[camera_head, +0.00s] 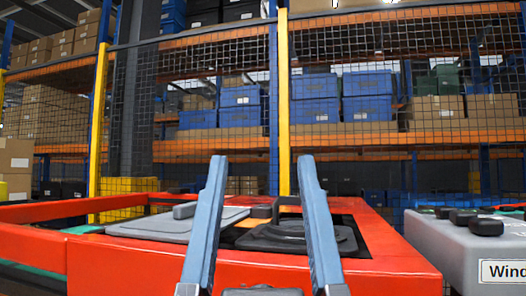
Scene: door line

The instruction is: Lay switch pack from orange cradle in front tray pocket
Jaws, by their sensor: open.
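My gripper (262,162) is in the middle of the view. Its two blue-grey fingers point up and forward, wide apart, with nothing between them. Beyond them is a red frame (350,272) holding a light grey panel (165,226) on the left and a black recessed part (290,234) on the right. A small orange piece (288,201) shows between the fingers; I cannot tell whether it is the cradle. At the right edge a grey block (450,240), labelled "Wind", carries several black pieces (487,227). I cannot identify the switch pack or the front tray pocket for certain.
Red rails (40,248) run along the left. A wire mesh fence with yellow posts (284,110) stands behind the frame. Beyond it are racks with blue bins (314,98) and cardboard boxes (438,110). A gap separates the red frame from the grey block.

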